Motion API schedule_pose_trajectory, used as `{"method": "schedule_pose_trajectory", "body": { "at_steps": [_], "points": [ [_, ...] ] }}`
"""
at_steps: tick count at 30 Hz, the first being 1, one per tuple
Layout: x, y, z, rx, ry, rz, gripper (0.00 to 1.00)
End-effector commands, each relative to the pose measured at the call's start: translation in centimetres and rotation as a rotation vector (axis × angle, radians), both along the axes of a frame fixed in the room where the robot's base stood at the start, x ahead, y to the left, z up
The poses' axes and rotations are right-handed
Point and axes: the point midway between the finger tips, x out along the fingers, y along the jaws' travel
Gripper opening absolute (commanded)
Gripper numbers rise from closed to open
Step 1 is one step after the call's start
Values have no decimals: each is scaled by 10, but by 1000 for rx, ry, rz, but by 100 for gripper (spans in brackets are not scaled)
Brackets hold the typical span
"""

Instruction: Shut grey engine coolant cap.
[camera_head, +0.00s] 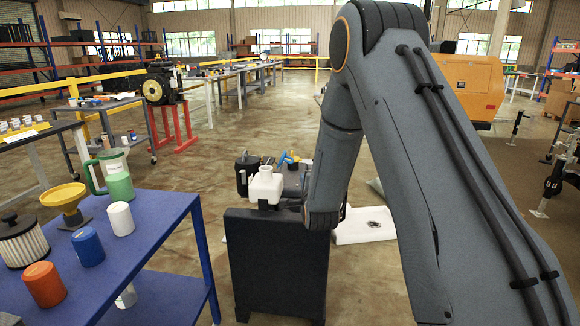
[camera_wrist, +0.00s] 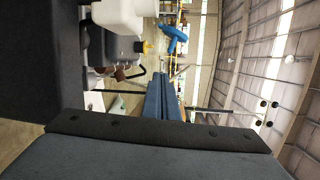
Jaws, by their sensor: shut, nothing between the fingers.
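A white coolant tank (camera_head: 265,188) stands at the top of a dark upright panel, left of my arm in the head view. Its narrower white neck points up; I cannot make out a grey cap on it. In the wrist view, part of the white tank (camera_wrist: 122,14) is cut off by the top edge. My gripper (camera_wrist: 160,76) shows in the wrist view with its two blue-grey fingers together and nothing between them. It is apart from the tank, below and to its right in that picture. In the head view my arm hides the gripper.
The dark panel (camera_head: 278,268) stands in front of the engine parts. A blue handle (camera_head: 283,158) and a black canister (camera_head: 246,166) are behind the tank. A blue table (camera_head: 160,215) with bottles and filters is at the left. Floor shows between table and panel.

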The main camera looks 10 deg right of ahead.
Motion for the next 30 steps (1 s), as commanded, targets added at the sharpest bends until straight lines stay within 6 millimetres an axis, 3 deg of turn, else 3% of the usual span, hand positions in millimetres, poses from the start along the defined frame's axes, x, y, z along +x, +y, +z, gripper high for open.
{"method": "schedule_pose_trajectory", "body": {
  "at_steps": [6,13,27,30],
  "points": [
    [18,-2,-1,200,-200,-22,0],
    [35,-4,3,232,-234,-22,0],
    [122,-11,11,230,-232,-20,0],
    [124,7,19,230,-231,-18,0]
  ]
}}
